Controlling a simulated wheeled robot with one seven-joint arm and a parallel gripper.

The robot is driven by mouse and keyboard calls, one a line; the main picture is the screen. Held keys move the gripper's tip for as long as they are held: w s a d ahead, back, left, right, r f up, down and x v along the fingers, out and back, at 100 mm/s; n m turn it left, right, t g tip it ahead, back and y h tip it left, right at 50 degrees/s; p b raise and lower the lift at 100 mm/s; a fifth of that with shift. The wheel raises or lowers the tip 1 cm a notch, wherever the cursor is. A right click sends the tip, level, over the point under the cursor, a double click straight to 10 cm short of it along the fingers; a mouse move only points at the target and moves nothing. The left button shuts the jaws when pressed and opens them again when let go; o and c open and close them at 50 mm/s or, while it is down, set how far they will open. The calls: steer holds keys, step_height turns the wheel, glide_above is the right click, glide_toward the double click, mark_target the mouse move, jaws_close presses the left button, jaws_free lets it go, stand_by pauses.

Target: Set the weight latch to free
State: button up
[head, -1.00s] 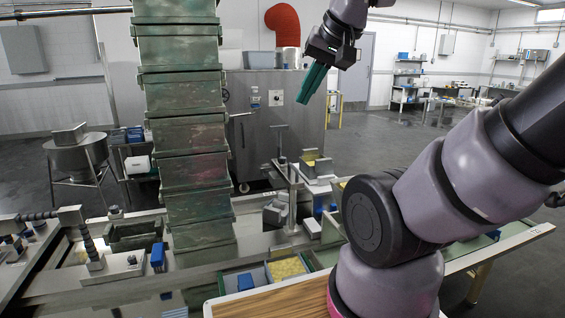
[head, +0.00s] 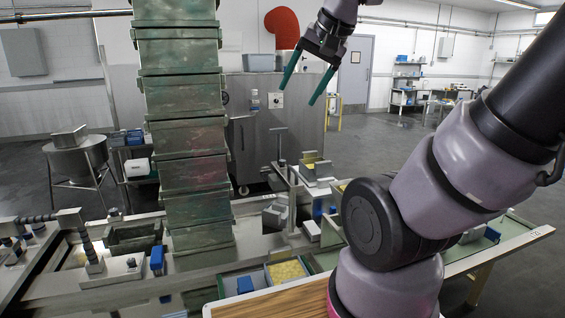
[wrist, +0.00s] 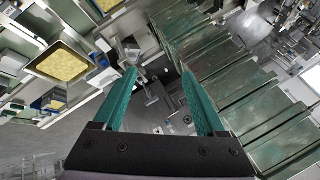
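My gripper (head: 298,96) is open and empty, with its two green fingers apart in the air above the bench, higher than the grey metal post with a T-shaped top (head: 280,142). In the wrist view my gripper (wrist: 159,72) points down, and grey metal fittings (wrist: 150,92) show between and beyond its fingers. No part can be clearly made out as the weight latch. A tall stack of worn green box-shaped blocks (head: 190,130) stands left of my gripper; it also shows on the right in the wrist view (wrist: 235,80). My gripper touches nothing.
A tray of yellow blocks (head: 287,271) and a blue block (head: 245,284) lie at the front of the bench. Yellow cheese in a mould (wrist: 62,63) shows in the wrist view. A steel cabinet (head: 300,120) stands behind. The tall stack bounds the free air on the left.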

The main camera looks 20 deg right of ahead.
steer(key=w+d+m, duration=0.2)
steer(key=w+m, duration=0.3)
steer(key=w, duration=0.3)
steer(key=w+d+m, duration=0.2)
steer(key=w+m, duration=0.2)
steer(key=w, duration=0.4)
steer(key=m+g+h, duration=0.2)
steer(key=m, duration=1.9)
glide_above(282, 160)
steer(key=s, duration=0.5)
step_height(282, 160, down, 27)
steer(key=x, duration=1)
steer(key=shift+d+f, duration=0.15)
steer(key=shift+f, duration=0.3)
jaws_close()
